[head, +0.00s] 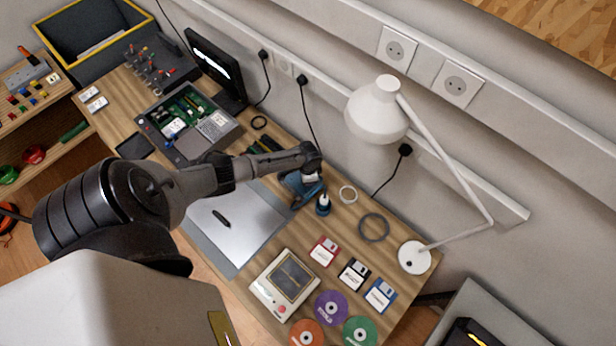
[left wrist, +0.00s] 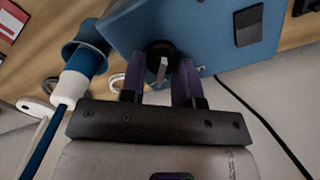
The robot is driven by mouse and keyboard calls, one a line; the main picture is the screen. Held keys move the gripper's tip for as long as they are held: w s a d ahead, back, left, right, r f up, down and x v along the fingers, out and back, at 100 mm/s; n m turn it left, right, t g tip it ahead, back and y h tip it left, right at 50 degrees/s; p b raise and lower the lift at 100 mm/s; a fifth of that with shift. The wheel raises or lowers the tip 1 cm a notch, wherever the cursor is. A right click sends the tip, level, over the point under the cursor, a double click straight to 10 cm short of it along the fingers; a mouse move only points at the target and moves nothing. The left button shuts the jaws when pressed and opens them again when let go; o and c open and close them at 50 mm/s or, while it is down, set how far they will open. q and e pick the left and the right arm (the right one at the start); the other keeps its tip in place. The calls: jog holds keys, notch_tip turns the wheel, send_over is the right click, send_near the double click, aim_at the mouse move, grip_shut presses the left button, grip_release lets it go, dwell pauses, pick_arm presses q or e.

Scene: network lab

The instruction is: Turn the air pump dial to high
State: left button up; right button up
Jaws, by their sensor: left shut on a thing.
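The air pump (head: 299,190) is a blue box on the wooden desk, partly hidden under my left arm in the head view. In the left wrist view the blue pump (left wrist: 205,40) fills the top. Its round black dial (left wrist: 155,47) has a pale pointer sticking out. My left gripper (left wrist: 157,82) has its two dark fingers on either side of the dial and is shut on it. In the head view my left gripper (head: 311,170) is above the pump, its fingertips hard to make out. Any dial markings are not readable. My right gripper is not in view.
A blue holder (head: 323,206) with a white-and-blue tool stands close beside the pump; the tool (left wrist: 76,80) shows left of my gripper. A black rocker switch (left wrist: 248,25) is on the pump. A white lamp (head: 377,112), floppy disks (head: 354,274) and a grey mat (head: 245,262) are nearby.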

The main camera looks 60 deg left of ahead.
pick_arm(q)
jog(key=o, duration=0.8)
notch_tip(320, 180, up, 14)
jog(key=p, duration=0.1)
dwell(0.4)
jog(key=shift+f, duration=0.1)
dwell(0.4)
